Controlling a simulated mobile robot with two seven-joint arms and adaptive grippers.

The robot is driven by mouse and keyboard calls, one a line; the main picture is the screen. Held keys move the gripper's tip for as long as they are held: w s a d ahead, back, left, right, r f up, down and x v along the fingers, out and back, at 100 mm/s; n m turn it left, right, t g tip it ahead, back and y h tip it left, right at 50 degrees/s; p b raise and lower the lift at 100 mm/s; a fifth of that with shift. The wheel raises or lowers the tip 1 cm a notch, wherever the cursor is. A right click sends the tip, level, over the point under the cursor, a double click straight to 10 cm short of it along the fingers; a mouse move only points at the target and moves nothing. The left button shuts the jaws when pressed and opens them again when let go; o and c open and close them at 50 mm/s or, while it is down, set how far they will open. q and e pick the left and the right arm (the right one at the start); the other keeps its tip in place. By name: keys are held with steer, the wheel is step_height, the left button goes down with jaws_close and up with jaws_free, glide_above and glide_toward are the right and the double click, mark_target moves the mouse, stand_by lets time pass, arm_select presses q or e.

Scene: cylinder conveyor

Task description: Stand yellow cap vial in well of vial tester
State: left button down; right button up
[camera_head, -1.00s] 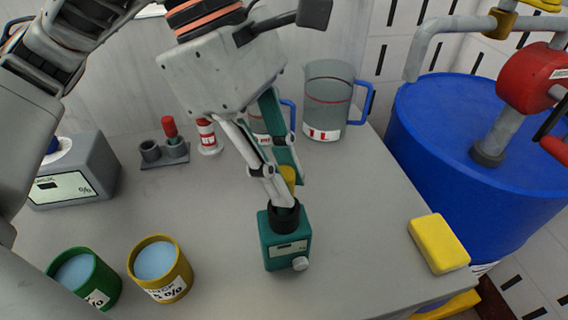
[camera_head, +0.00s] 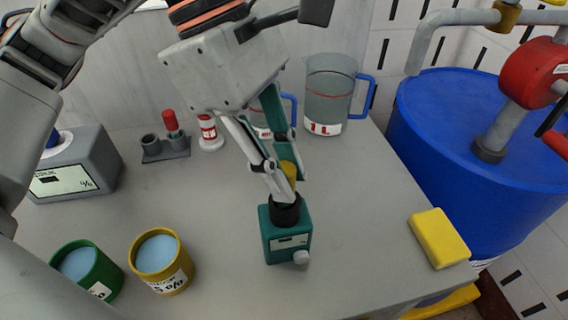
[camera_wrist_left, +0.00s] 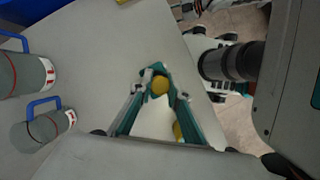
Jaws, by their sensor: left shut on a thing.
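The vial's yellow cap (camera_head: 290,171) shows between the fingers of my left gripper (camera_head: 284,194). The cap also shows between the fingertips in the left wrist view (camera_wrist_left: 160,85). My left gripper is shut on the vial and points down at the vial tester (camera_head: 288,240), a teal box with a dark round collar (camera_head: 286,212) around its well. The fingertips are right at the collar's top. The vial's body is hidden by the fingers and collar, so I cannot tell how deep it sits. The vial looks roughly upright. My right gripper is not in view.
A yellow cup (camera_head: 161,264) and a green cup (camera_head: 87,270) stand left of the tester. A yellow block (camera_head: 439,238) lies at the right edge. A large jug (camera_head: 330,90), red-capped tube rack (camera_head: 165,148) and grey device (camera_head: 80,165) stand behind. Table around the tester is clear.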

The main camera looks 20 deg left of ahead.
arm_select(q)
steer(key=c, duration=1.8)
jaws_free()
steer(key=shift+c, duration=0.2)
